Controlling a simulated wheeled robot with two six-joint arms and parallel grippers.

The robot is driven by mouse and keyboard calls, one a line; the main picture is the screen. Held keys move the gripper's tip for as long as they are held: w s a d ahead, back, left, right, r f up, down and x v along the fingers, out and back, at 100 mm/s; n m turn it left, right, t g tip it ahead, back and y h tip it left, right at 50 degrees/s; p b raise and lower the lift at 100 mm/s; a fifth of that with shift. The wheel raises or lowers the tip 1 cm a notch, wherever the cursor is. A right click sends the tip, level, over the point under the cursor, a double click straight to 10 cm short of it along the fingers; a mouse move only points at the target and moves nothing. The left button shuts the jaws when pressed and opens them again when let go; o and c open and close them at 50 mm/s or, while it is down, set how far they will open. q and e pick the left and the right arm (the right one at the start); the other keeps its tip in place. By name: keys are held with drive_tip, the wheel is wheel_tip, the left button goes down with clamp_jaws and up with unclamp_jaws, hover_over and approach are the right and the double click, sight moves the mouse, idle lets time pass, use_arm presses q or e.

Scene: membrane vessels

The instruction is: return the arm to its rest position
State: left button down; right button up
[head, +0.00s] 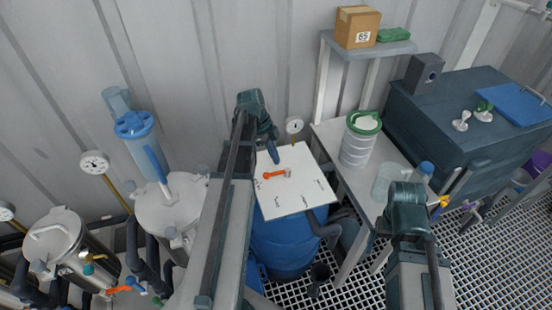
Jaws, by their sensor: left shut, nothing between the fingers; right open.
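My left arm rises from the bottom middle of the head view. Its dark teal gripper (272,152) is shut and empty, pointing down over the back edge of a white board (310,194). An orange-handled valve piece (277,174) lies on the board, just below the fingertips in the picture and apart from them. My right arm comes in at the bottom right. Its gripper (408,196) is open near the front of the grey bench, and its wrist hides most of its fingers. I see nothing held in it.
The board lies on a blue drum (285,250). The grey bench (395,160) carries a green-lidded container (358,145) and a clear jar (387,182) close to my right wrist. Steel vessels (60,240) and pipes fill the left.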

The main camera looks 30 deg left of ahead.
idle(0.3)
use_arm(q)
drive_tip(key=s+d+n+y, duration=0.1)
drive_tip(key=s+d+n, duration=0.3)
drive_tip(key=d, duration=0.5)
drive_tip(key=s+d+n+y, duration=0.2)
drive_tip(key=s+d+n, duration=0.2)
drive_tip(key=d, duration=0.6)
drive_tip(key=s+d+f+n+g+y, duration=0.1)
drive_tip(key=s+d+n, duration=0.3)
drive_tip(key=d, duration=0.6)
drive_tip(key=shift+s+d+y, duration=0.25)
drive_tip(key=shift+s+y, duration=0.35)
